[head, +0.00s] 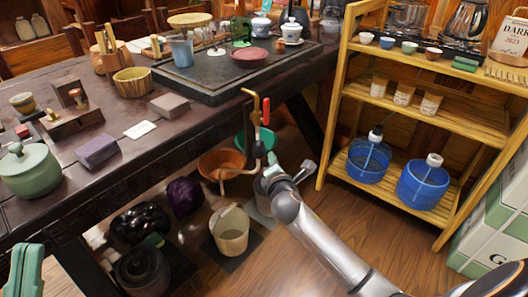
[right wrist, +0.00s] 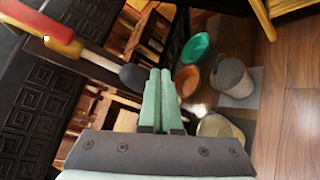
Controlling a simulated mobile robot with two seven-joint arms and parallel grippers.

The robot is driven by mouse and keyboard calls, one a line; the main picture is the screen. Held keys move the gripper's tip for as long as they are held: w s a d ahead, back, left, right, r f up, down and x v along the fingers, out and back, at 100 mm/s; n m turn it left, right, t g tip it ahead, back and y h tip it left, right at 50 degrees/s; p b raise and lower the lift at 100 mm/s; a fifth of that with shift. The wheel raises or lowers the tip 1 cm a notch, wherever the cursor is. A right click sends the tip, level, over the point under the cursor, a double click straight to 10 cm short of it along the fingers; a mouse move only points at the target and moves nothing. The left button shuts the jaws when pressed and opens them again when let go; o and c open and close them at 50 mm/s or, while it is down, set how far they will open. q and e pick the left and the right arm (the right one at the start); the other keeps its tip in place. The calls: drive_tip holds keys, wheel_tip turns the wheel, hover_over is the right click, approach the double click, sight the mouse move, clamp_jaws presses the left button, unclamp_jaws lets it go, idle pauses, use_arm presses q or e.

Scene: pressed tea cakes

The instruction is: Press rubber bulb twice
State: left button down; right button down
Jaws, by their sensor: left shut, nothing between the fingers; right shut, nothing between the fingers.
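Two blue water jugs stand on the low shelf at right in the head view. The right gripper's green fingers are shut and empty, apart from the jugs. My left gripper (head: 28,262) is shut and empty at the lower left, below the green pot (head: 30,170).
A brass tap with a red lever (head: 265,112) stands at the table's right edge.

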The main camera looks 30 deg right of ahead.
drive_tip(key=shift+w, duration=0.1)
idle(0.7)
drive_tip(key=shift+w+a, duration=0.2)
drive_tip(key=shift+w, duration=0.1)
drive_tip(key=shift+w+a, duration=0.25)
drive_tip(key=shift+w, duration=0.4)
idle(1.1)
drive_tip(key=shift+s+p, duration=0.1)
drive_tip(key=shift+p, duration=0.2)
drive_tip(key=shift+s+d+p, duration=0.2)
drive_tip(key=shift+s+p, duration=0.15)
drive_tip(key=shift+s, duration=0.15)
drive_tip(key=shift+s+d+p, duration=0.2)
drive_tip(key=shift+s+p, duration=0.1)
drive_tip(key=shift+s, duration=0.15)
